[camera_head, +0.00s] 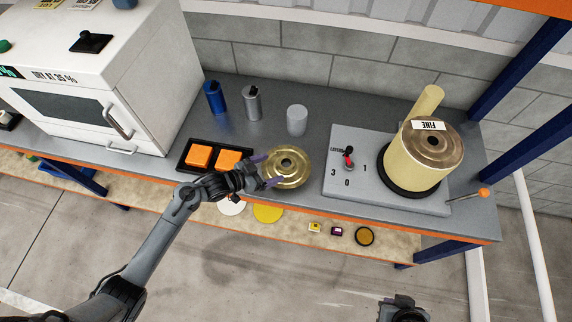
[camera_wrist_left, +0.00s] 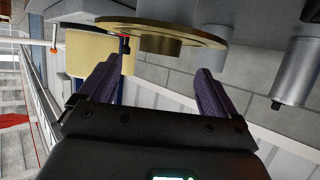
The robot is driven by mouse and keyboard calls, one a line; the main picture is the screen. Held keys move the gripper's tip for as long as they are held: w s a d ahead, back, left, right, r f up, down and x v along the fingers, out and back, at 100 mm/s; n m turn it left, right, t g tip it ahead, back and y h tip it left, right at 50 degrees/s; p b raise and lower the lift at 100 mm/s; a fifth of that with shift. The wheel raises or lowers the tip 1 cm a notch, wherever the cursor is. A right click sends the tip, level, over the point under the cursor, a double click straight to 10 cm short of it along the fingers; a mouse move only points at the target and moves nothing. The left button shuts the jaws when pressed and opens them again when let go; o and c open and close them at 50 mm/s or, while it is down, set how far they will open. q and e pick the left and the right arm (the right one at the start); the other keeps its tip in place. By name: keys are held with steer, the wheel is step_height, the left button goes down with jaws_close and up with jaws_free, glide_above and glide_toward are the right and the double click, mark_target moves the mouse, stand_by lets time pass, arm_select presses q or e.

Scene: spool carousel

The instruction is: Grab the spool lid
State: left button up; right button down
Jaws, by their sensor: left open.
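The spool lid (camera_head: 288,168) is a brass-gold disc with a raised central hub. It lies flat on the grey bench near its front edge. It also shows in the left wrist view (camera_wrist_left: 160,28), at the top, with its hub towards the fingers. My left gripper (camera_head: 267,170) is open at the lid's left side, with nothing held. In the left wrist view its purple fingers (camera_wrist_left: 157,70) stand apart, the hub showing between and beyond their tips. I cannot tell whether a finger touches the lid. My right gripper (camera_head: 403,308) is partly seen at the bottom edge.
Orange blocks (camera_head: 198,156) in a black tray lie left of the lid. Blue (camera_head: 215,97), silver (camera_head: 253,103) and pale grey (camera_head: 297,120) cylinders stand behind. The carousel base (camera_head: 345,190) holds a cream spool (camera_head: 412,160) marked FINE at right. A white oven (camera_head: 150,70) stands left.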

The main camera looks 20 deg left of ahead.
mark_target(288, 162)
arm_select(q)
steer(key=shift+p+x, duration=0.3)
steer(key=shift+x, duration=2.75)
steer(key=shift+c, duration=0.4)
steer(key=c, duration=1.5)
steer(key=shift+r, duration=0.2)
